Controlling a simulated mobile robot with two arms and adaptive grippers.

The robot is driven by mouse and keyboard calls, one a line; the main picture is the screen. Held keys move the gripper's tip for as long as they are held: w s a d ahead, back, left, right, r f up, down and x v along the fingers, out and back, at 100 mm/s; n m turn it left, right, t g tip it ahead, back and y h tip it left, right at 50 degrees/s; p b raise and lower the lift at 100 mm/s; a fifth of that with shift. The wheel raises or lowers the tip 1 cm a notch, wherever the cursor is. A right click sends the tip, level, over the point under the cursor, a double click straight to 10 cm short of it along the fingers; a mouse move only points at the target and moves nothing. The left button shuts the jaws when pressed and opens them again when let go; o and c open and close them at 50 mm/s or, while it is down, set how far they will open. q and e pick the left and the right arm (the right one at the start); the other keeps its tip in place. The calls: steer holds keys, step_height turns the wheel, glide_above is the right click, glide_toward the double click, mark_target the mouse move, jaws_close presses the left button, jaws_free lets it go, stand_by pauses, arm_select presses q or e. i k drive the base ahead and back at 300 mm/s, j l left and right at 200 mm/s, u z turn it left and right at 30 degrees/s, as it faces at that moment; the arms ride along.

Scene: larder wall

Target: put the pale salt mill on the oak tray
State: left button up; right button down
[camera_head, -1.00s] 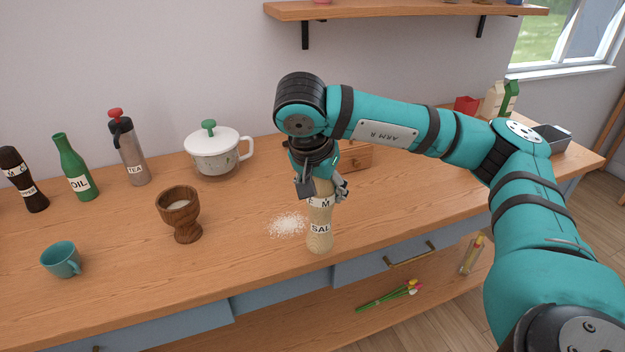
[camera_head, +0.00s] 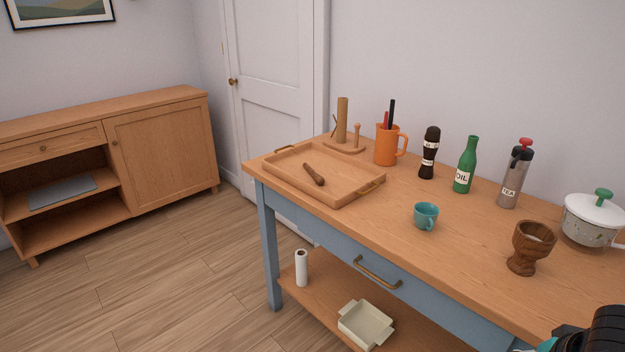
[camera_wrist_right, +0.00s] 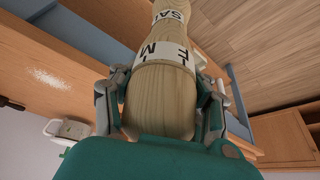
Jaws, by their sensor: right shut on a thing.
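The pale salt mill (camera_wrist_right: 160,98) is light wood with white lettered bands. It fills the middle of the right wrist view, between the fingers of my right gripper (camera_wrist_right: 160,100), which is shut on it. The mill is out of the head view, where only a dark and teal part of my right arm shows at the bottom right corner. The oak tray (camera_head: 283,170) sits at the left end of the counter in the head view, with brass handles and a dark wooden stick (camera_head: 313,174) lying in it. My left gripper is not in view.
Behind the tray stand a wooden peg stand (camera_head: 343,148) and an orange jug (camera_head: 388,146). A dark pepper mill (camera_head: 429,155), green oil bottle (camera_head: 465,166), tea flask (camera_head: 515,175), teal cup (camera_head: 426,215) and wooden goblet (camera_head: 530,246) stand to the right.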

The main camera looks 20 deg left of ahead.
mark_target(361, 178)
steer(key=i+u, duration=0.2)
steer(key=u, duration=0.3)
steer(key=i+l+u, duration=0.15)
steer(key=u, duration=0.3)
steer(key=i+l+u, duration=0.2)
steer(key=u, duration=0.3)
steer(key=i, duration=0.1)
